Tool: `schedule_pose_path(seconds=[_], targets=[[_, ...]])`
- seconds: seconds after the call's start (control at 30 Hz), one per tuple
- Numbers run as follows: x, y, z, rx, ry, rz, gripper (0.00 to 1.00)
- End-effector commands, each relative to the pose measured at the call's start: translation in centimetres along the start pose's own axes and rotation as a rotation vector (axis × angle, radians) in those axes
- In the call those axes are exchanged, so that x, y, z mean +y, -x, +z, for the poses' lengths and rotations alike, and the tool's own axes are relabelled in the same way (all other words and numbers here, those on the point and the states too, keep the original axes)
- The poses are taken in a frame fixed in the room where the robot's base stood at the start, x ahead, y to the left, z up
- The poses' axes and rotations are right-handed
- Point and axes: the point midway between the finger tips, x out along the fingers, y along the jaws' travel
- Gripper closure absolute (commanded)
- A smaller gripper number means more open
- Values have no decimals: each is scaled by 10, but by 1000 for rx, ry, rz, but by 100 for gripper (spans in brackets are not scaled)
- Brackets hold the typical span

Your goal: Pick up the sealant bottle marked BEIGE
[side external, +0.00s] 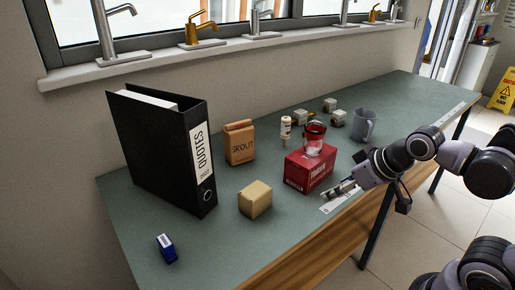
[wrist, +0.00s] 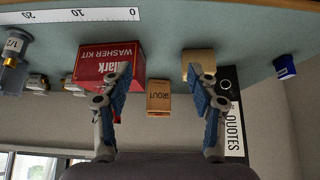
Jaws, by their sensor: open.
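A small pale bottle (side external: 285,130) with a printed label stands upright near the back of the bench, between the grout bag (side external: 239,144) and the red box (side external: 309,168). Its label is too small to read, so I cannot tell whether it says BEIGE. I cannot make out this bottle in the wrist view. My gripper (side external: 342,190) is at the bench's front edge, just right of the red box and apart from the bottle. In the wrist view its fingers (wrist: 158,75) are spread wide with nothing between them held.
A red-lidded jar (side external: 313,140) stands on the red box. A black binder (side external: 165,150), a tan block (side external: 255,199) and a blue item (side external: 166,248) are to the left. A grey mug (side external: 364,126) and small fittings (side external: 302,117) are behind.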

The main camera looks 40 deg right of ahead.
Motion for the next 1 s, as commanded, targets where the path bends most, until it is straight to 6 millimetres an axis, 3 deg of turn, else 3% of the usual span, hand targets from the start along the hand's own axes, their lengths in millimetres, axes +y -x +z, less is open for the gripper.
schedule_pose_path(seconds=[0.17, 0.27, 0.47, 0.67, 1.0], targets=[[1, 1, -5, -3, -5, 3, 40], [5, 3, -23, -12, -19, 11, 40], [21, 2, -83, -47, -75, 42, 40], [42, -12, -144, -86, -136, 77, 40], [88, -64, -228, -149, -241, 134, 40]])
